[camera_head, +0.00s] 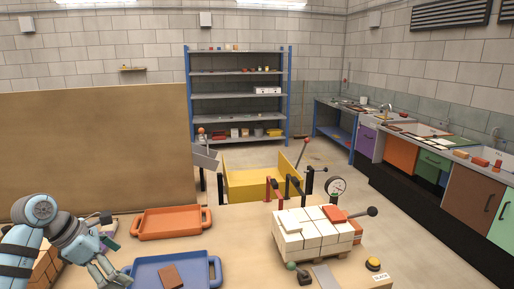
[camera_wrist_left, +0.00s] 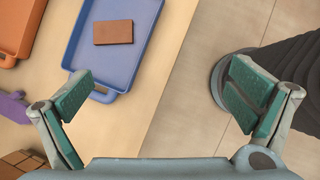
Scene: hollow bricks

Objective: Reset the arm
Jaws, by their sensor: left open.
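My left arm comes in from the left edge of the head view, and its gripper (camera_head: 112,275) hangs near the left end of the blue tray. In the left wrist view my left gripper (camera_wrist_left: 160,95) is open, with wide-apart green pads and nothing between them. A brown brick (camera_head: 170,276) lies in the blue tray (camera_head: 208,262); the wrist view shows this brick (camera_wrist_left: 113,32) ahead of the gripper and apart from it. My right gripper is not in view.
An orange tray (camera_head: 172,223) lies behind the blue one. A block of white bricks (camera_head: 305,238) with orange ones stands at the right, near levers and a gauge (camera_head: 336,187). Brown bricks (camera_head: 45,268) sit beside my left arm. A dark round-based object (camera_wrist_left: 225,80) is close to the right finger.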

